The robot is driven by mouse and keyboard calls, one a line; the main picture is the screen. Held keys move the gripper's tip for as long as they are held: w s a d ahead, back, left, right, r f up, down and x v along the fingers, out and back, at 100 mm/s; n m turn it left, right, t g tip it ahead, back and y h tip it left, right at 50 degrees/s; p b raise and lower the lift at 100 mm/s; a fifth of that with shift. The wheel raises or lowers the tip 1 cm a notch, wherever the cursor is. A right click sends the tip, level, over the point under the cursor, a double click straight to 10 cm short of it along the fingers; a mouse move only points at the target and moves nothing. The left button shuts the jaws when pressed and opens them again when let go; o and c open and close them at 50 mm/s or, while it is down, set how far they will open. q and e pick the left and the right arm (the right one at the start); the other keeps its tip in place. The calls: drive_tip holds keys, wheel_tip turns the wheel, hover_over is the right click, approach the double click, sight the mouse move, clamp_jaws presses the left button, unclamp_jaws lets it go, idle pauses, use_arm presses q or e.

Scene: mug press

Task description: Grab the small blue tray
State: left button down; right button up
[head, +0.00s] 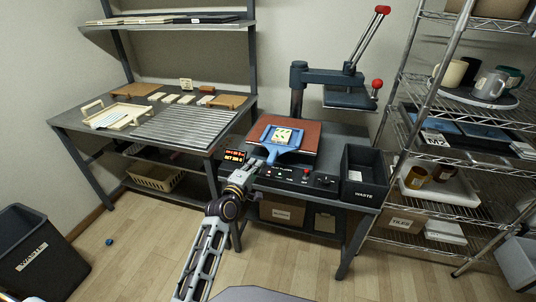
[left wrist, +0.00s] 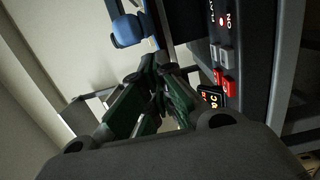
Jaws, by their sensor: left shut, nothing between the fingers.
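The small blue tray (head: 270,148) lies on the brown-red plate of the press in the head view, with a light piece bearing a yellow and dark pattern (head: 283,135) on it. Its narrow blue end points toward the front edge. My left gripper (head: 256,164) is just in front of this end, above the control panel, shut and empty. In the left wrist view the dark green fingers of my left gripper (left wrist: 160,68) are together. A blue part, apparently of the tray (left wrist: 127,30), shows beyond them. Contact cannot be told. My right gripper is not in view.
The press's raised arm with red knobs (head: 376,84) stands behind the plate. A black waste bin (head: 363,175) is at the right of the press. A workbench (head: 185,127) stands left, and a wire rack (head: 455,107) with mugs and larger blue trays (head: 476,131) stands right.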

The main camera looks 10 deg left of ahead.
use_arm(q)
drive_tip(key=shift+w, duration=0.2)
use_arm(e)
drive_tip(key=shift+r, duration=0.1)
use_arm(q)
drive_tip(key=b, duration=0.1)
approach(270, 144)
drive_tip(key=shift+w+d+f, duration=0.1)
drive_tip(key=shift+w, duration=0.9)
drive_tip(key=shift+w+d+b, duration=0.1)
drive_tip(key=shift+w+b, duration=0.15)
drive_tip(key=shift+w, duration=0.65)
drive_tip(key=shift+w+d+b, duration=0.15)
drive_tip(key=shift+w+b, duration=0.1)
drive_tip(key=shift+w, duration=0.65)
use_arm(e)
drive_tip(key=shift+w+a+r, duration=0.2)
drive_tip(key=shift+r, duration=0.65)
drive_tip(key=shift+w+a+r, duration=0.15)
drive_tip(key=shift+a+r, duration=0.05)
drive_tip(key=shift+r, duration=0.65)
use_arm(q)
drive_tip(key=shift+d, duration=0.15)
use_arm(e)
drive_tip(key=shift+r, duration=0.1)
